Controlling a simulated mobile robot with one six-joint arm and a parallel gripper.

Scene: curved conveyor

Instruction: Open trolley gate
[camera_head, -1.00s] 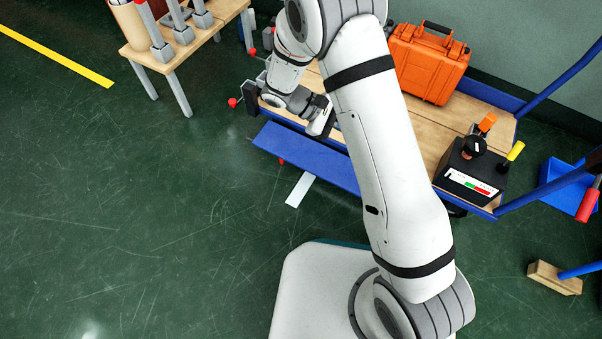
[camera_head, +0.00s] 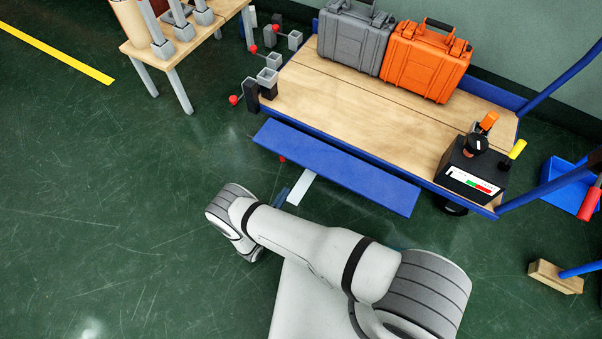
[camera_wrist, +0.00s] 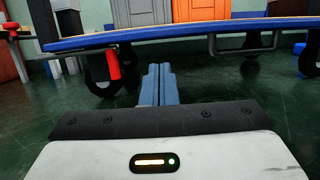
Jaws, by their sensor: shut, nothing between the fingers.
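The trolley (camera_head: 345,95) has a wooden deck with a blue frame. Its gate, a long blue panel (camera_head: 335,167), juts out along the near long side, folded down from the deck. In the wrist view the panel (camera_wrist: 200,37) shows nearly edge-on, about level, above my gripper. My gripper (camera_wrist: 158,70) is shut and empty, its blue-grey fingers pointing toward the trolley's underside, below and apart from the panel. In the head view its fingertips (camera_head: 283,193) show small, in front of the panel. A red-ended pin (camera_wrist: 113,64) hangs below the panel's left part.
A grey case (camera_head: 355,42) and an orange case (camera_head: 427,60) stand at the deck's back. A black control box (camera_head: 470,168) sits at its right end. A wooden table (camera_head: 180,45) is at upper left. Trolley wheels (camera_wrist: 103,75) stand ahead. The floor at left is clear.

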